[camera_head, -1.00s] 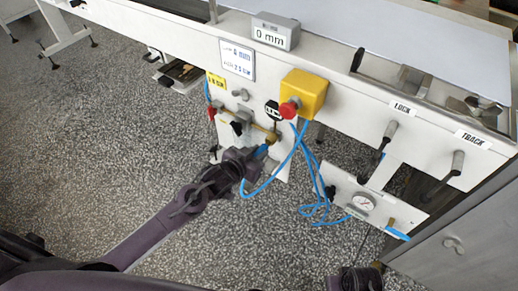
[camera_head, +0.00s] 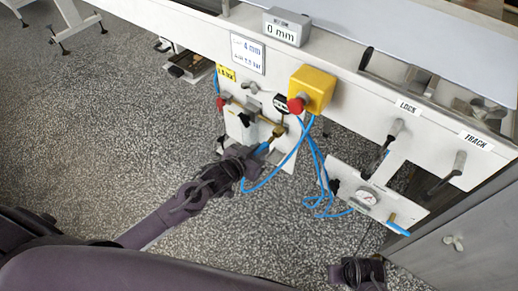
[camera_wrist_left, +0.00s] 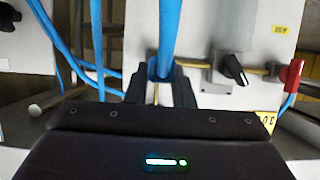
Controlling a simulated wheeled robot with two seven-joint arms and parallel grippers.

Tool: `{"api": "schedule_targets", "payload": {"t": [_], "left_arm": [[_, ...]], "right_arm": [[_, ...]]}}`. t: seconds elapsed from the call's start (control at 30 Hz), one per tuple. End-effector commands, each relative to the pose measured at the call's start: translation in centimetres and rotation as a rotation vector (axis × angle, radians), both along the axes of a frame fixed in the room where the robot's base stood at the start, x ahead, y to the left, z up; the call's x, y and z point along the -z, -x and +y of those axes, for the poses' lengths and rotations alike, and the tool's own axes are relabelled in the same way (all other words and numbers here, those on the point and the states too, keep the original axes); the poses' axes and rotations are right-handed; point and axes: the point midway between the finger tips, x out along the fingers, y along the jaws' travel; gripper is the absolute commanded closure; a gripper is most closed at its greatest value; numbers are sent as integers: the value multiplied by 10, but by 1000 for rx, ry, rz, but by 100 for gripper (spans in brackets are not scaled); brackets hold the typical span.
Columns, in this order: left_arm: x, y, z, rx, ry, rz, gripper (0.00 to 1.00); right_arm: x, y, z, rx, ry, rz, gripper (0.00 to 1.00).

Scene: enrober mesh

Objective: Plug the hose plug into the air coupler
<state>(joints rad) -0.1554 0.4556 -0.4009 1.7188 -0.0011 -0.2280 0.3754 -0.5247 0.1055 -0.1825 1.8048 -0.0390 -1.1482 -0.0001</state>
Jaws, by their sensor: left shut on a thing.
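My left gripper (camera_head: 257,154) is shut on the blue hose plug (camera_head: 264,147), below the left part of the machine's front panel. The plug points up and right towards the brass air coupler (camera_head: 279,131). A brass piece shows between them; whether the two touch cannot be told. In the left wrist view the gripper fingers (camera_wrist_left: 162,90) close around the blue plug and hose (camera_wrist_left: 169,35), which hides the tip. My right gripper (camera_head: 358,272) is at the bottom edge, far from the panel, and its jaws are unclear.
A yellow box with a red button (camera_head: 311,88) sits right of the coupler. Loose blue hose (camera_head: 318,165) hangs below it. A gauge plate (camera_head: 367,198) stands lower right. A black valve knob (camera_wrist_left: 235,68) and a red handle (camera_wrist_left: 292,72) are close to the gripper.

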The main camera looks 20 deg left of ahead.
Motion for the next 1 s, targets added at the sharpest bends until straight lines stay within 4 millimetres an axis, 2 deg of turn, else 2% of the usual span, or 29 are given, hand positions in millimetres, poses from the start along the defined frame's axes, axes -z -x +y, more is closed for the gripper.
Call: {"api": "schedule_targets", "payload": {"t": [1.0], "left_arm": [[-1,-1,0,0,1,-2,100]], "right_arm": [[-6,0,0,0,0,0,64]]}}
